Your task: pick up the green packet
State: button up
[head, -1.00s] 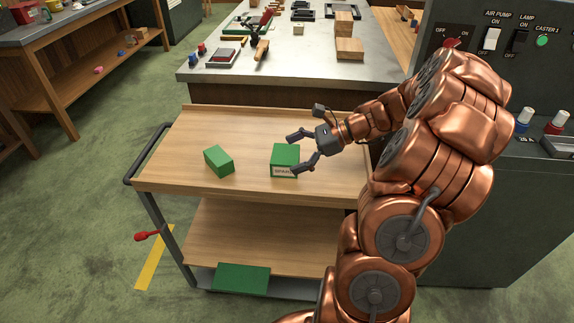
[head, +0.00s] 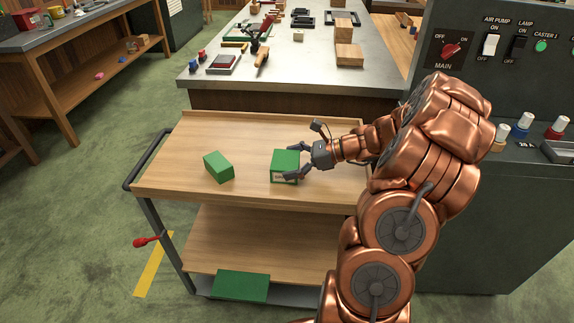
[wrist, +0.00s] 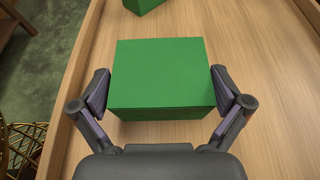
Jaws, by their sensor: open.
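A green box-shaped packet (head: 284,160) with a white label on its front stands on the cart's wooden top; it fills the middle of the wrist view (wrist: 160,75). My gripper (head: 290,162) is open around it, one finger on each side. In the wrist view my gripper's (wrist: 158,84) pads are close to the packet's left and right sides; I cannot tell whether they touch. The label is partly hidden by a finger. A second, plain green block (head: 218,167) stands to the left, turned at an angle; its edge shows at the top of the wrist view (wrist: 143,4).
The cart top (head: 200,133) is otherwise clear, with a dark handle rail (head: 148,160) on the left. A larger green box (head: 241,285) lies on a lower shelf. A metal-topped workbench (head: 290,75) stands behind, and a dark control cabinet (head: 450,160) on the right.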

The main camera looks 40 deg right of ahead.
jog(key=shift+w+a+f, duration=0.2)
jog(key=shift+w+a, duration=0.15)
jog(key=shift+a, duration=0.1)
jog(key=c, duration=1.5)
jog(key=shift+o, duration=0.2)
jog(key=shift+r, duration=0.1)
